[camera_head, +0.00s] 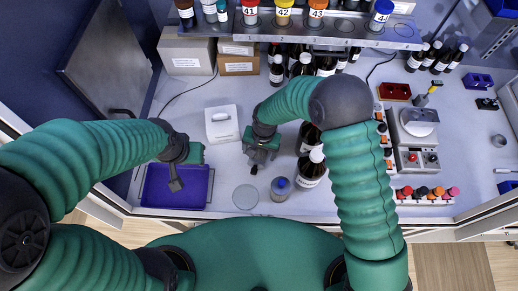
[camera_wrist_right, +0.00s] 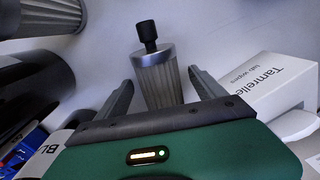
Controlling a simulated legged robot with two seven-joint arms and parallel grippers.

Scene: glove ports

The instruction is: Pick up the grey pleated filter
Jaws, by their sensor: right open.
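The grey pleated filter (camera_wrist_right: 158,82) has a black knob on top. In the right wrist view it stands between and beyond the two fingers of my right gripper (camera_wrist_right: 160,92), with a gap on each side. In the head view my right gripper (camera_head: 258,158) hangs low over the bench and largely covers the filter there. The right gripper is open and holds nothing. My left gripper (camera_head: 175,183) hangs over the blue tray (camera_head: 190,200); its finger opening is not clear.
A white wipes box (camera_head: 222,123) stands left of the right gripper and shows in the wrist view (camera_wrist_right: 268,85). Brown bottles (camera_head: 311,170) stand close on the right. A grey blue-topped container (camera_head: 281,187) and a round disc (camera_head: 246,197) are nearer the front.

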